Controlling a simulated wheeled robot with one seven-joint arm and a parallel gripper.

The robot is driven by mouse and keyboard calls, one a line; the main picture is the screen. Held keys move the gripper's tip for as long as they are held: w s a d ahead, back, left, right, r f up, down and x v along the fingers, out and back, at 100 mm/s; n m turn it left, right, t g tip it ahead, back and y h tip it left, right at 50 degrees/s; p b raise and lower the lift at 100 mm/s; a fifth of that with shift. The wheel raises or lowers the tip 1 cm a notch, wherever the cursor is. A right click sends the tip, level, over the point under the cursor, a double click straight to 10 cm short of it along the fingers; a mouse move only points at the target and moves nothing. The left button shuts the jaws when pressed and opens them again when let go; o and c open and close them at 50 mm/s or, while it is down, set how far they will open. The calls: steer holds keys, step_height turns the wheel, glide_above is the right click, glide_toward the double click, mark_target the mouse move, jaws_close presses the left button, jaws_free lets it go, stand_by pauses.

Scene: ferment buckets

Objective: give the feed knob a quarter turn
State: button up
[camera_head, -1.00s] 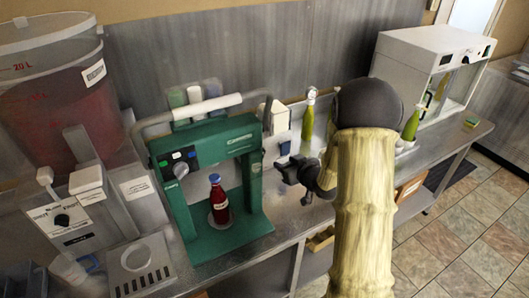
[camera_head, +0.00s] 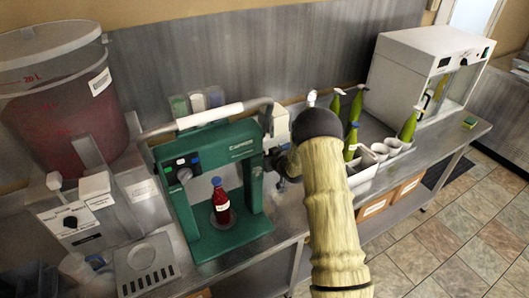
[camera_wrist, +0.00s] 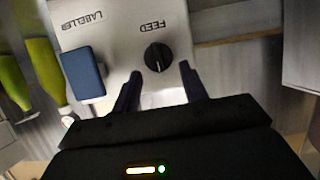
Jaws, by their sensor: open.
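In the wrist view the feed knob (camera_wrist: 157,57) is a round black dial with a pale pointer line, on a pale panel (camera_wrist: 110,45) whose words FEED and LABELLER appear upside down. A blue block (camera_wrist: 84,73) sits beside the knob on that panel. My gripper (camera_wrist: 160,72) is open and empty, its two dark fingers pointing toward the panel on either side of the knob's lower end. Whether they touch it I cannot tell. In the head view my gripper (camera_head: 281,168) is partly hidden by my arm, near a white box (camera_head: 281,125) behind the green capper; the knob is hidden there.
The green capper (camera_head: 205,240) with a red bottle (camera_head: 220,202) stands left of my gripper. Green bottles (camera_head: 406,127) and pale cups (camera_head: 380,151) stand to the right. A white cabinet (camera_head: 405,70) is farther right. A white box with another black knob (camera_head: 70,222) is at left.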

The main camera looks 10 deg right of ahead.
steer(key=shift+w+a+f, duration=0.15)
steer(key=shift+w+f, duration=0.05)
steer(key=shift+w, duration=0.3)
steer(key=c, duration=0.8)
steer(key=shift+o, duration=0.2)
steer(key=shift+f, duration=0.1)
